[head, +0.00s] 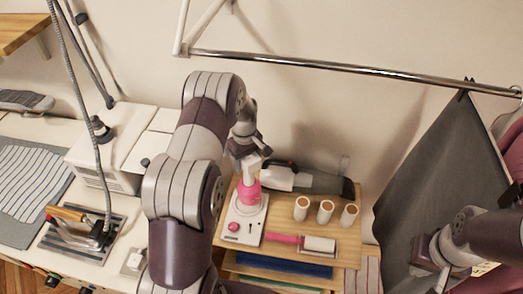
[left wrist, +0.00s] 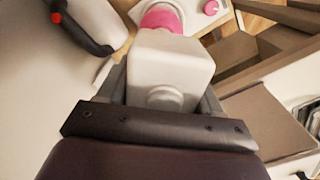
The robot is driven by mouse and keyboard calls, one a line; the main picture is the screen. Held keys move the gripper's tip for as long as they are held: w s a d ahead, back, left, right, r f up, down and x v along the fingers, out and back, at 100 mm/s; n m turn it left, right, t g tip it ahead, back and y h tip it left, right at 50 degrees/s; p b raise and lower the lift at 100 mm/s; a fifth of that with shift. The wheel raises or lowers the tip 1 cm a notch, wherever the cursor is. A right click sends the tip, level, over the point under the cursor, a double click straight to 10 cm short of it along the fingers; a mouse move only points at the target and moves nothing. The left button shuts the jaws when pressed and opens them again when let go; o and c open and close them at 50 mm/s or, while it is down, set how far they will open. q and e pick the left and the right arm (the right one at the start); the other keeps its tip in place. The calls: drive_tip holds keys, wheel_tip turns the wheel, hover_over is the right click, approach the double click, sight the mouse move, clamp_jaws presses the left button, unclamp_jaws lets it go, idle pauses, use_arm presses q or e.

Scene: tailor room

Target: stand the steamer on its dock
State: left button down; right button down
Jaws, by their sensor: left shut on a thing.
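The steamer, with a white block-shaped body and a pink part below it (head: 249,194), is upright at the back end of its white dock (head: 245,230). The dock has a pink knob. My left gripper (head: 249,160) is shut on the white body, which fills the left wrist view (left wrist: 165,72) between the fingers. In that view the pink part points away from me towards the dock (left wrist: 195,14). I cannot tell whether the steamer's lower end is seated or just above the dock. My right gripper (head: 430,258) is beside the dark grey cloth; its opening is unclear.
A white-and-grey handheld device (head: 310,181) lies close behind the dock. Several thread spools (head: 325,211) and a pink-handled roller (head: 303,241) share the wooden board (head: 345,252). A metal rail (head: 340,68) crosses above. An iron (head: 80,228) stands at left.

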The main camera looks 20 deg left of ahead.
use_arm(q)
drive_tip(key=shift+a+f, duration=0.1)
drive_tip(key=shift+a, duration=0.25)
drive_tip(key=shift+s+f+p, duration=0.15)
drive_tip(key=shift+f+p, duration=0.15)
wheel_tip(320, 180, down, 3)
drive_tip(key=shift+r+p, duration=0.2)
drive_tip(key=shift+p, duration=0.4)
drive_tip(key=shift+f, duration=0.5)
drive_tip(key=shift+f, duration=0.1)
drive_tip(key=shift+c, duration=0.9)
unclamp_jaws()
drive_tip(key=shift+d, duration=0.1)
